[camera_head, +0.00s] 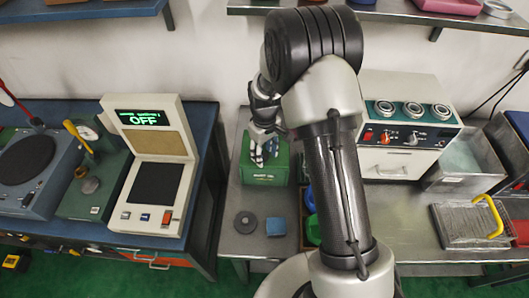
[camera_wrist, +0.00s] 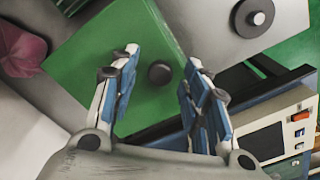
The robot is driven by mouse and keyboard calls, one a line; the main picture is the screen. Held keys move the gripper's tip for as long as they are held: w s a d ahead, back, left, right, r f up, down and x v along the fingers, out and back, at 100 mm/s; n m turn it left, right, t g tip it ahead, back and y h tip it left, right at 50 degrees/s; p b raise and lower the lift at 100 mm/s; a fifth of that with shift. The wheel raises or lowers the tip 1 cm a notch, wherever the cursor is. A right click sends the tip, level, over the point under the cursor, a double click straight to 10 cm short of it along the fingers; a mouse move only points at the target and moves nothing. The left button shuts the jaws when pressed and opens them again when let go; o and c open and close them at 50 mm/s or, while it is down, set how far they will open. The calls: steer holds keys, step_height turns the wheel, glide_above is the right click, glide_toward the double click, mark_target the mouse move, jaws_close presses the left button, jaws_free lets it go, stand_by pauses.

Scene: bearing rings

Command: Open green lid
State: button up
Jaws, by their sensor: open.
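The green box (camera_head: 262,172) stands on the metal bench in the head view, left of my arm. In the wrist view its flat green lid (camera_wrist: 95,70) fills much of the upper left, with a round black knob (camera_wrist: 160,73) near the right part. My gripper (camera_wrist: 161,62) is open and empty. Its two blue-padded fingers appear on either side of the knob, pointing toward the lid. In the head view my gripper (camera_head: 263,150) is over the green box and partly covers its top. I cannot tell the exact gap between the fingertips and the lid.
A white machine with an OFF display (camera_head: 150,150) stands on the left table. A control unit with dials (camera_head: 405,130) is right of my arm. Shelves hang above.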

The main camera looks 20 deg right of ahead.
steer(key=shift+c, duration=0.5)
jaws_close()
